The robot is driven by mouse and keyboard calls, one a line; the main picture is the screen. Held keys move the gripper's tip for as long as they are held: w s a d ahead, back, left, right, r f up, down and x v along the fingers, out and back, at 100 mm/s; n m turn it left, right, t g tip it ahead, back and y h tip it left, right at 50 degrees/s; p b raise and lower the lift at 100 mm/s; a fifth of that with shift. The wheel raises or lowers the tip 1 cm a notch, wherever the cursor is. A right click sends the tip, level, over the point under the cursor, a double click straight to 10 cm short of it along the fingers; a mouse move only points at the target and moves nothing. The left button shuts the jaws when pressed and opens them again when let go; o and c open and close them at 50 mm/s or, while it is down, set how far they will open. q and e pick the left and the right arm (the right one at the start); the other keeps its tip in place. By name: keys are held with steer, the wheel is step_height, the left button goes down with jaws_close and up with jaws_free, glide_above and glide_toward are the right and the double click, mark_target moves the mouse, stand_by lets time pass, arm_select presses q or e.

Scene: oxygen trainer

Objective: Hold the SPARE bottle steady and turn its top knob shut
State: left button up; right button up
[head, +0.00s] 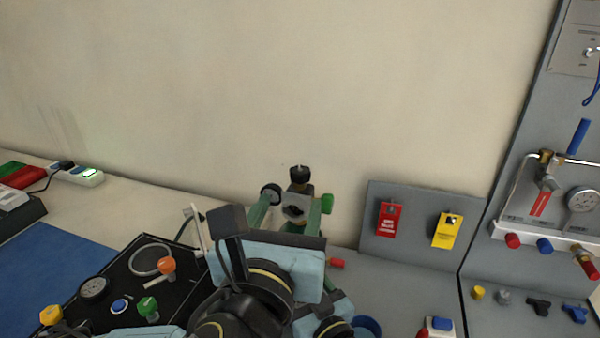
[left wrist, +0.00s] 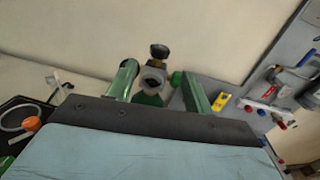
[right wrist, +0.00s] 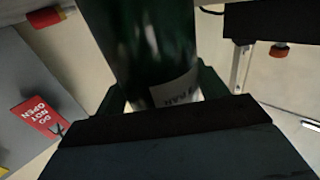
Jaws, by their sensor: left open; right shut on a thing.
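The SPARE bottle is a dark green cylinder (right wrist: 150,40) in the right wrist view, with a pale label partly showing letters. My right gripper (right wrist: 160,88) is shut around its body. In the head view its metal valve head (head: 297,208) shows with the black top knob (head: 300,175) above it; most of the body is hidden behind my left arm. My left gripper (head: 289,212) is open, its green fingers on either side of the valve head, below the knob. The left wrist view shows the knob (left wrist: 159,51) above and between the fingers (left wrist: 158,88). I cannot tell whether they touch the valve.
A grey panel with a red tag (head: 389,218) and a yellow tag (head: 447,230) stands right of the bottle. A black board (head: 185,290) with coloured knobs lies at left. A gauge board (head: 520,150) stands at far right. Above the knob is only bare wall.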

mark_target(297, 180)
arm_select(q)
steer(key=w, duration=0.3)
steer(key=w+d, duration=0.1)
steer(key=w, duration=0.5)
steer(key=shift+w+d, duration=0.3)
steer(key=shift+d, duration=0.05)
steer(key=shift+c, duration=0.2)
steer(key=c, duration=0.9)
steer(key=shift+c, duration=0.2)
